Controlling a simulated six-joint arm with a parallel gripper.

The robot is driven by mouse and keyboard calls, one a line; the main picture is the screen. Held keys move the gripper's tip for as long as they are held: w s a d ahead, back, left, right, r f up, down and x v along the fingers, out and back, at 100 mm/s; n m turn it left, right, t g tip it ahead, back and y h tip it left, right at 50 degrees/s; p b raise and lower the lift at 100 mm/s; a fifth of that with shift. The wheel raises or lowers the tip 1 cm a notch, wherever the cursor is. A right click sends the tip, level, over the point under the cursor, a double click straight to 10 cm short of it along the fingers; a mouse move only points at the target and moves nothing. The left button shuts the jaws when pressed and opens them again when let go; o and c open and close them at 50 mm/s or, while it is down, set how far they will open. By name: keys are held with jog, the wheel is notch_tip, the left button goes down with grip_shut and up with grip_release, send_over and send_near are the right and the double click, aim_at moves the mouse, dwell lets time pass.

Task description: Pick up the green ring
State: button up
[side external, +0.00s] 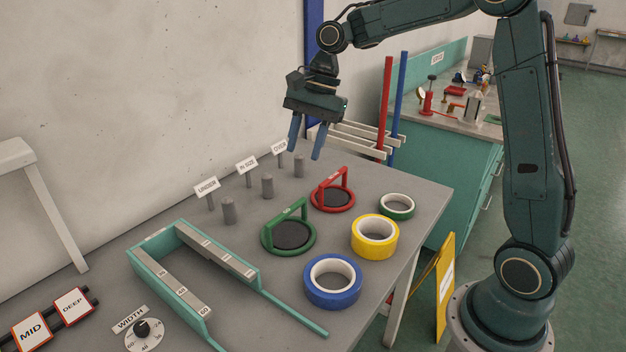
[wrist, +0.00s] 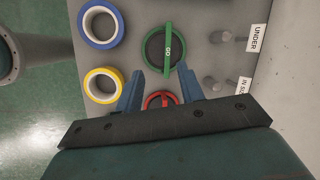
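The green ring (side external: 289,236) lies on the grey table with an upright green handle across its dark centre. In the wrist view the green ring (wrist: 168,51) shows the letters GO on its handle. My gripper (side external: 306,150) is open and empty, well above the table, with its blue fingers pointing down. In the wrist view my gripper (wrist: 160,74) has its fingers apart, with the green ring beyond the tips. A similar red ring (side external: 333,197) with a handle lies behind the green one; it shows between the fingers in the wrist view (wrist: 158,100).
Blue (side external: 332,281), yellow (side external: 375,236) and green (side external: 397,206) tape rolls lie right of the rings. Grey pegs (side external: 229,211) with signs stand left of them. A teal U-shaped frame (side external: 158,266) lies nearer the front. The air around my gripper looks clear.

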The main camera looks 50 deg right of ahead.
aim_at(288, 210)
jog(key=w+d+f+m+g+y, duration=0.1)
jog(key=w+d+f+m, duration=0.1)
jog(key=w+f+m, duration=0.1)
jog(key=shift+w+d+f, duration=0.35)
jog(key=shift+f, duration=0.5)
jog(key=shift+x, duration=4.3)
jog(key=shift+f, duration=0.1)
jog(key=shift+x, duration=2)
jog(key=shift+s+a+f, duration=0.1)
jog(key=shift+a+f, duration=0.2)
jog(key=shift+f, duration=0.1)
jog(key=shift+f, duration=0.25)
grip_shut()
